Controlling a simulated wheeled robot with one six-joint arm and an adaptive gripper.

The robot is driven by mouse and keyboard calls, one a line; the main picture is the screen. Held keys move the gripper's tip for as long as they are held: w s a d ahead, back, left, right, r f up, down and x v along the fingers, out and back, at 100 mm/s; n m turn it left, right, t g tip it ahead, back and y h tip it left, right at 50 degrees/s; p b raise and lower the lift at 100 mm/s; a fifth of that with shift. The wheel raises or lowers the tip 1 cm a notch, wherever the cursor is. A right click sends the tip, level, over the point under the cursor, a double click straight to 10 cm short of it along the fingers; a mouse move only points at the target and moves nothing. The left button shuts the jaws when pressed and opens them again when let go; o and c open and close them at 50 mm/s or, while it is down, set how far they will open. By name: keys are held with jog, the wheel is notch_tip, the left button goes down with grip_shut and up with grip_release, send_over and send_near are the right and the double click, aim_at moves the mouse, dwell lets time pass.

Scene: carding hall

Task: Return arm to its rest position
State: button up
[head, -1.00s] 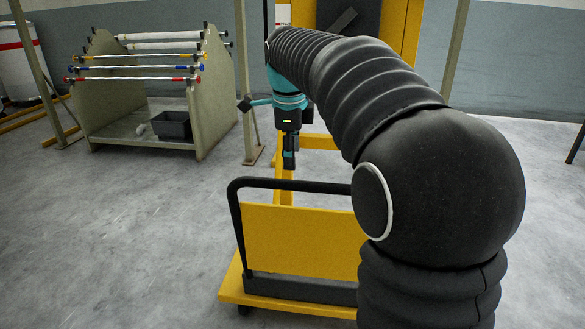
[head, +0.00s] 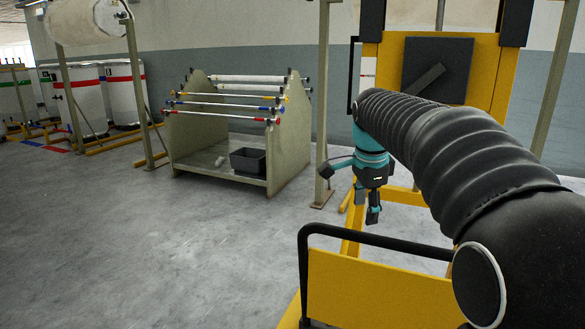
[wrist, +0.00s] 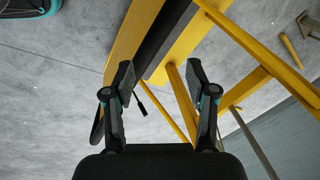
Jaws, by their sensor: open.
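My gripper (head: 373,213) hangs at the end of my black-sleeved arm in the head view, pointing down in front of the yellow frame. In the wrist view my gripper (wrist: 160,85) shows two fingers standing well apart. Nothing is between them that I can see gripped. Behind the fingers lie the yellow frame's bars (wrist: 180,100) and the grey floor. My arm reaches from the lower right of the head view, bent over the yellow cart.
A yellow cart (head: 375,290) with a black handle stands close in front. A yellow frame (head: 485,70) with a dark panel is behind my arm. A rack (head: 293,130) with several rods and a dark bin (head: 248,160) stands left of centre. Open floor (head: 150,240) lies left.

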jog(key=s+f+n+t, duration=0.1)
jog(key=s+f+n, duration=0.2)
jog(key=s, duration=0.6)
jog(key=s+a+f+n+t, duration=0.1)
jog(key=s+f+n, duration=0.3)
jog(key=s+n, duration=0.3)
jog(key=s+a+f+n+t, duration=0.1)
jog(key=s+f+n, duration=0.3)
jog(key=s, duration=0.8)
jog(key=shift+s+a+f+n+y, duration=0.25)
jog(key=shift+n+y, duration=0.15)
jog(key=shift+n, duration=0.7)
